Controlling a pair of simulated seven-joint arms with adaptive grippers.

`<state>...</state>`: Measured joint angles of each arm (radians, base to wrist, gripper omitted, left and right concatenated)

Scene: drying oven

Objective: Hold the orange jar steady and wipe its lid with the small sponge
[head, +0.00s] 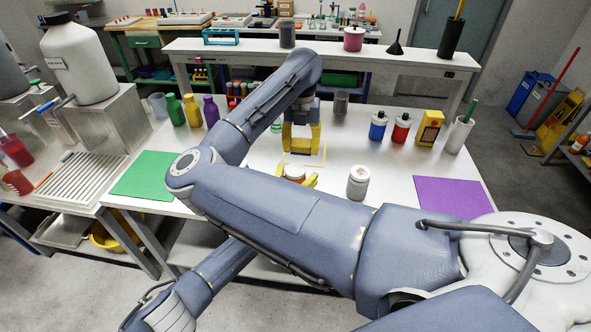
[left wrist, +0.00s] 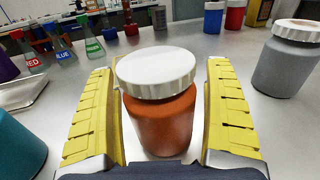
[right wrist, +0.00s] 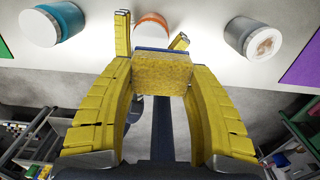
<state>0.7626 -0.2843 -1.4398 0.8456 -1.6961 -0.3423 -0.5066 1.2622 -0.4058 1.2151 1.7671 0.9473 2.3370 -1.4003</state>
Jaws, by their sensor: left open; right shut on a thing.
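The orange jar (left wrist: 162,122) stands upright on the table with a round white lid (left wrist: 157,66), and its lid also shows in the head view (head: 294,171). My left gripper (head: 297,179) is open, with one yellow finger on each side of the jar. Gaps show between the fingers and the jar in the left wrist view. My right gripper (right wrist: 160,75) is shut on the small yellow sponge (right wrist: 162,76), which has a blue edge. It hangs beyond the jar in the head view, apart from the lid. My right arm covers part of the head view.
A grey jar with a white lid (head: 358,183) stands right of the orange jar. A teal jar (left wrist: 18,148) stands to its left. A green mat (head: 148,175) and a purple mat (head: 452,196) lie at the sides. Bottles and a cup line the back.

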